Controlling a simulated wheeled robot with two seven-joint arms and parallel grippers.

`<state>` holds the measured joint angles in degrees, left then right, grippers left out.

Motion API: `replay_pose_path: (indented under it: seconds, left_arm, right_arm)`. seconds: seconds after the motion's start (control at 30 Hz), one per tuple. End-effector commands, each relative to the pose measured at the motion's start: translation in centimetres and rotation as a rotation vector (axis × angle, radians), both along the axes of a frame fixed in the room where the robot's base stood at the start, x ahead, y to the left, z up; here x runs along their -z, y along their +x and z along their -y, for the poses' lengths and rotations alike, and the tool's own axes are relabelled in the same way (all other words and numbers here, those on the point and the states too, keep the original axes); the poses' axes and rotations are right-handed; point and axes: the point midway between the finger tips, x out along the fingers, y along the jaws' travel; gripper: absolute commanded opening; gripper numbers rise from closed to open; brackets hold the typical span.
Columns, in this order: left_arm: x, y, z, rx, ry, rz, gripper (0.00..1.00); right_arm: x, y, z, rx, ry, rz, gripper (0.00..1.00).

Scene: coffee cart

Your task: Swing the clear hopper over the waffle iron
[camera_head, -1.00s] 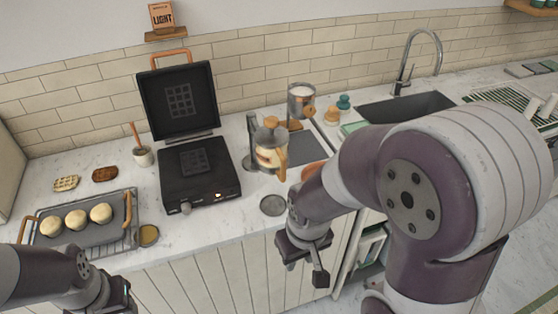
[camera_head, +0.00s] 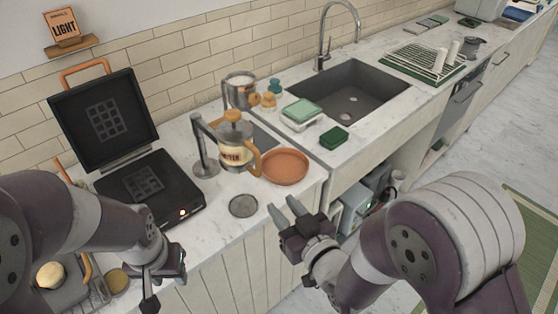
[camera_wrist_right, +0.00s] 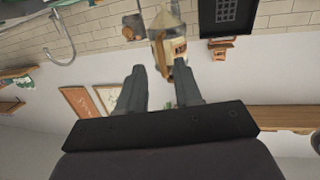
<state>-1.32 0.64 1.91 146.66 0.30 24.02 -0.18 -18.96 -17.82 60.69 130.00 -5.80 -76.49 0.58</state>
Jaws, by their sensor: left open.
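The clear hopper (camera_head: 232,157) has a pale filling, a wooden lid and a wooden side handle. It hangs on a metal post (camera_head: 199,147) to the right of the waffle iron (camera_head: 150,188), not over it. The iron's lid stands open and its lower plate is bare. My right gripper (camera_head: 284,208) is open and empty in front of the counter edge, below and right of the hopper. The right wrist view shows its fingers apart, with the hopper (camera_wrist_right: 170,42) beyond them. My left gripper (camera_head: 166,280) is open near the counter's front edge, in front of the iron.
A terracotta dish (camera_head: 284,168) lies right of the hopper and a grey round disc (camera_head: 243,206) in front of it. A metal pitcher (camera_head: 240,90) stands behind. The sink (camera_head: 350,92) is farther right. A tray with buns (camera_head: 50,275) is at lower left, partly hidden by my left arm.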

Motion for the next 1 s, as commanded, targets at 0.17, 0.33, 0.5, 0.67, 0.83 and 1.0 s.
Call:
replay_pose_path:
  seconds: [0.17, 0.33, 0.5, 0.67, 0.83, 1.0]
  left_arm:
    - [-0.1, 0.0, 0.0, 0.0, 0.0, 0.0, 0.41]
    - [-1.0, 0.0, 0.0, 0.0, 0.0, 0.0, 0.41]
    - [-2.0, 0.0, 0.0, 0.0, 0.0, 0.0, 0.41]
    - [-2.5, 0.0, 0.0, 0.0, 0.0, 0.0, 0.41]
    - [-2.7, 0.0, 0.0, 0.0, 0.0, 0.0, 0.41]
    - [-2.6, 0.0, 0.0, 0.0, 0.0, 0.0, 0.41]
  right_arm:
    - [-2.4, 0.7, -0.4, -0.004, 0.048, 0.102, 0.34]
    - [-2.7, 4.0, -1.9, -0.004, 0.049, 0.104, 0.34]
    - [-2.6, 8.1, -3.8, -0.004, 0.048, 0.102, 0.34]
    - [-2.5, 10.4, -4.9, -0.003, 0.048, 0.101, 0.34]
    - [-2.4, 11.5, -5.4, -0.003, 0.048, 0.101, 0.34]
    - [-2.3, 11.7, -5.4, -0.003, 0.048, 0.101, 0.34]
